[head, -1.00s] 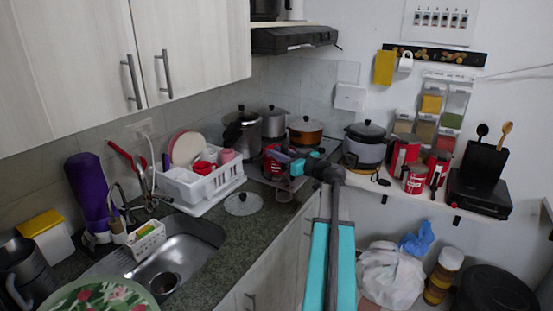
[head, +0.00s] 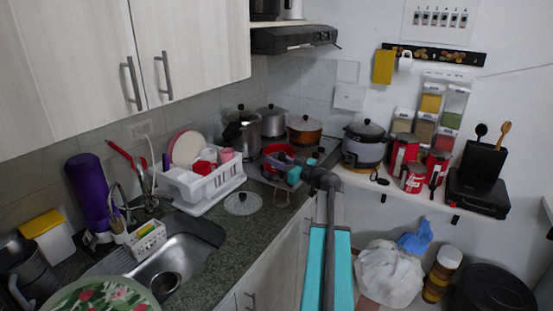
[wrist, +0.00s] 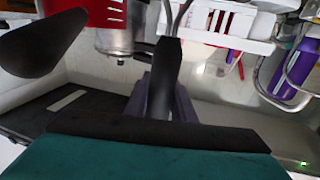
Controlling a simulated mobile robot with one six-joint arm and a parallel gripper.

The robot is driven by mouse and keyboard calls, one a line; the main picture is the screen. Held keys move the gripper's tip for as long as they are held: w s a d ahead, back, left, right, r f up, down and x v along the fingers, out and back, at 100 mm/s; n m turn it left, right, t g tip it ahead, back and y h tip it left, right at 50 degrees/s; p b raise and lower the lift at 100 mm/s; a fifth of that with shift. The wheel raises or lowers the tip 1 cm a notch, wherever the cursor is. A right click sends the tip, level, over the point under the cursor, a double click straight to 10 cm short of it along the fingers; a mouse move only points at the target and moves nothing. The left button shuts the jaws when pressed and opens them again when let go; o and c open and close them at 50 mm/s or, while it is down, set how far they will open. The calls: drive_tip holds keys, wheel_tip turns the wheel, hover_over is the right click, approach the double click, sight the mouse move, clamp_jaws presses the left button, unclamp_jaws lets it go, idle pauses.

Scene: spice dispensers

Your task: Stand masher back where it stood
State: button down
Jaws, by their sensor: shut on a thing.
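My gripper (wrist: 165,95) is shut on a dark upright handle (wrist: 165,75), seen between its purple fingers in the wrist view. I take this to be the masher; its working end is not clear there. In the head view my teal gripper (head: 284,170) is over the stove end of the counter, in front of a red pot (head: 277,154). The held thing is too small to make out in that view. A dark rounded shape (wrist: 40,42) fills the upper left of the wrist view, close to the camera; I cannot tell what it is.
A white dish rack (head: 205,185) and a glass lid (head: 242,202) are left of my gripper. Steel pots (head: 242,132) and an orange pot (head: 304,130) stand behind. A rice cooker (head: 364,145) and red canisters (head: 404,150) line the right shelf. Counter (head: 225,235) is clear in front.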

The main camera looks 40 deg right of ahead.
idle(0.3)
drive_tip(key=c, duration=1.5)
unclamp_jaws()
drive_tip(key=shift+f, duration=0.1)
drive_tip(key=s+b, duration=0.1)
drive_tip(key=s, duration=0.3)
drive_tip(key=s+b, duration=0.1)
drive_tip(key=s, duration=0.7)
drive_tip(key=shift+d+b, duration=0.25)
drive_tip(key=shift+b, duration=0.15)
drive_tip(key=shift+s, duration=0.15)
